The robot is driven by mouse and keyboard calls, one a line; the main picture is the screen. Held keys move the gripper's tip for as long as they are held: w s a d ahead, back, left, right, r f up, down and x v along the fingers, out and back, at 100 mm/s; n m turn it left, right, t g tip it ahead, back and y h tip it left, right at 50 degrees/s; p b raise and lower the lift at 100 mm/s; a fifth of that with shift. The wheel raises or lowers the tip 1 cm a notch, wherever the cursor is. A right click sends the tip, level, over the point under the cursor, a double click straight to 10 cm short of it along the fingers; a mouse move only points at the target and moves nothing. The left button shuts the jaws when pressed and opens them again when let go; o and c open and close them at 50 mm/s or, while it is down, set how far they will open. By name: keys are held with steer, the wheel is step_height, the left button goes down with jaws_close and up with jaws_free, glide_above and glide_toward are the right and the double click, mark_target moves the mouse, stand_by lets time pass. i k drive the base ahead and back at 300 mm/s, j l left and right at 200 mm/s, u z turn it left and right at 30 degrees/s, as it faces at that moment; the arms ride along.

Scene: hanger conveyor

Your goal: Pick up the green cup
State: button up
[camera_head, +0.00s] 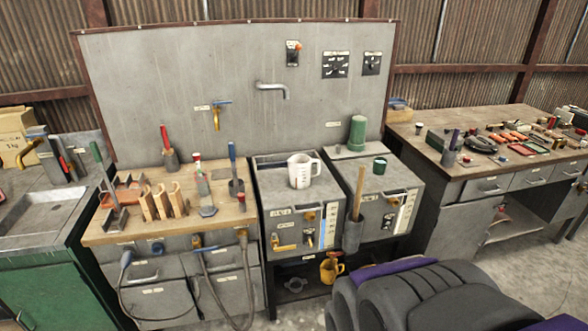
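A small dark green cup (380,165) stands upright on top of the right-hand grey cabinet (398,182), near its right side. Its pale rim faces up. A taller green cylinder (357,133) stands behind it to the left, on the same unit near the back panel. I cannot make out my gripper in this view. The dark rounded shape with purple parts at the lower right is my own body, and no fingers show on it.
A white measuring jug (303,171) stands on the left-hand grey cabinet. A wooden-handled tool (357,195) rises from a holder at the right cabinet's front. A wooden bench (215,222) with tools is at left; another cluttered bench (427,145) is at right.

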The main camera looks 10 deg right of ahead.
mark_target(380, 166)
steer(key=i+z, duration=0.1)
steer(key=z, duration=0.4)
steer(key=i+z, duration=0.25)
steer(key=i, duration=0.2)
steer(key=i+j+z, duration=0.2)
steer(key=i, duration=0.3)
steer(key=i+j+z, duration=0.1)
steer(key=i+z, duration=0.15)
steer(key=i, duration=0.2)
steer(key=i+j, duration=0.1)
steer(key=i, duration=0.2)
steer(key=i+j, duration=0.15)
steer(key=i, duration=0.1)
